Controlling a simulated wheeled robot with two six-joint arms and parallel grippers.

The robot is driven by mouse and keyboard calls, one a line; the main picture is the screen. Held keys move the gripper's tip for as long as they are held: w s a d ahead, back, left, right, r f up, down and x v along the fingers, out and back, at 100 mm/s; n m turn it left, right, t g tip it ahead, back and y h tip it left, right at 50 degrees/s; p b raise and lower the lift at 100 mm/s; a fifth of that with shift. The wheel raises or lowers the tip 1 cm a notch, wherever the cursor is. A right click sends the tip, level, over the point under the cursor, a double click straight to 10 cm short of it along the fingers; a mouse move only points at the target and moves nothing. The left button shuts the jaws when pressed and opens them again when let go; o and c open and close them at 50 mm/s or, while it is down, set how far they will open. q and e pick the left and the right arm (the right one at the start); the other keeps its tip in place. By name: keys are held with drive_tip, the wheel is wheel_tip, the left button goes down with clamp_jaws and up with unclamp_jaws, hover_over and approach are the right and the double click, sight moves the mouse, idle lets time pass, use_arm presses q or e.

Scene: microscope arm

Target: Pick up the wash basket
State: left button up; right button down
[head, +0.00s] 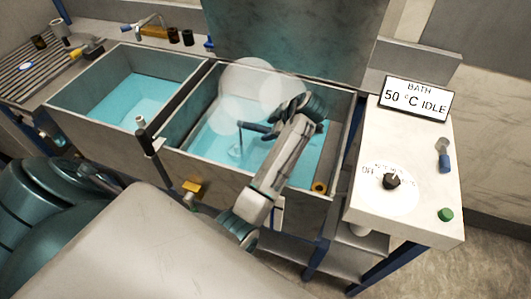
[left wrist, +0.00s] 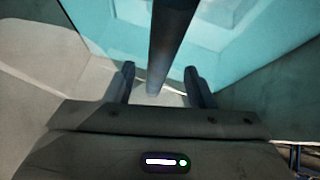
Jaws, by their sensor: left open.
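My left gripper (head: 270,127) is over the right-hand water bath (head: 312,165), pointing left. In the left wrist view my left gripper (left wrist: 159,70) is open, with a dark round bar (left wrist: 172,40) showing between its two fingers; I cannot tell whether they touch it. In the head view a thin upright stem (head: 239,142) stands in the water just below the gripper. The bar and stem may belong to the wash basket, but its body is not clearly visible and my arm hides part of the bath. My right gripper is not in view.
A second water bath (head: 125,100) lies to the left. A dark post (head: 147,138) rises at the front rim. A control box (head: 415,150) with a dial and a "BATH 50 °C IDLE" sign (head: 415,98) stands right. A raised panel (head: 290,40) stands behind the bath.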

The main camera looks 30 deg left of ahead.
sight(263, 131)
use_arm(q)
drive_tip(key=shift+a+f+p, duration=0.2)
drive_tip(key=shift+a+p, duration=0.15)
drive_tip(key=p+x, duration=0.1)
drive_tip(key=x, duration=0.2)
drive_tip(key=shift+w+a+f, duration=0.1)
drive_tip(key=shift+a+f, duration=0.3)
drive_tip(key=shift+f, duration=0.15)
drive_tip(key=shift+d, duration=0.1)
drive_tip(key=shift+c, duration=0.7)
drive_tip(key=shift+w+r, duration=0.1)
clamp_jaws()
